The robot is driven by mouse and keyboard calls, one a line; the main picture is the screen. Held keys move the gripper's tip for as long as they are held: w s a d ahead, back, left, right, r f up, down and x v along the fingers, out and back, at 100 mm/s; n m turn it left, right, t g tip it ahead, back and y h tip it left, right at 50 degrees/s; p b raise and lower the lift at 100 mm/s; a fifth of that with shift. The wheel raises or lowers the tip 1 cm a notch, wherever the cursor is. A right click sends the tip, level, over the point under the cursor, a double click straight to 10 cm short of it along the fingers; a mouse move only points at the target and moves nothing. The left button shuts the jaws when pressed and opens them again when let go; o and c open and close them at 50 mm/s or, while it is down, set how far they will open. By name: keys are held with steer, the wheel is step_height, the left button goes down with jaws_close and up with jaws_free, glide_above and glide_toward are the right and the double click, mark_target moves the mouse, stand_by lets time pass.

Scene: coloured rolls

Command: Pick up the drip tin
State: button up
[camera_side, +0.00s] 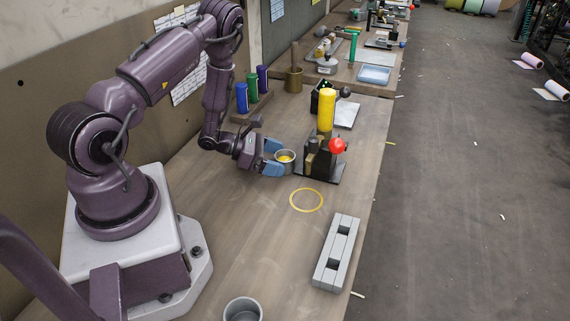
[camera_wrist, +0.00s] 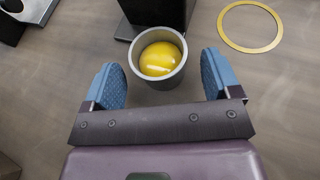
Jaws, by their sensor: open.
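The drip tin appears to be the small grey metal cup (camera_side: 285,163) with yellow inside, standing on the bench beside the dark stand under the yellow roll. In the wrist view the same cup (camera_wrist: 158,58) shows a round, glossy yellow content. My gripper (camera_side: 273,157) is low at the bench with its blue fingers on either side of the cup. In the wrist view the fingers (camera_wrist: 162,78) are apart, with gaps between them and the cup on both sides. The cup sits slightly ahead of the fingertips.
A dark stand (camera_side: 322,160) with a yellow roll (camera_side: 326,110) and red knob (camera_side: 337,145) is close behind the cup. A yellow ring (camera_side: 306,200) marks clear bench. A grey slotted block (camera_side: 336,252) and another grey tin (camera_side: 243,310) are nearer the camera.

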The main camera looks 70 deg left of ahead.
steer(key=shift+x, duration=0.8)
steer(key=c, duration=1.1)
steer(key=shift+c, duration=0.2)
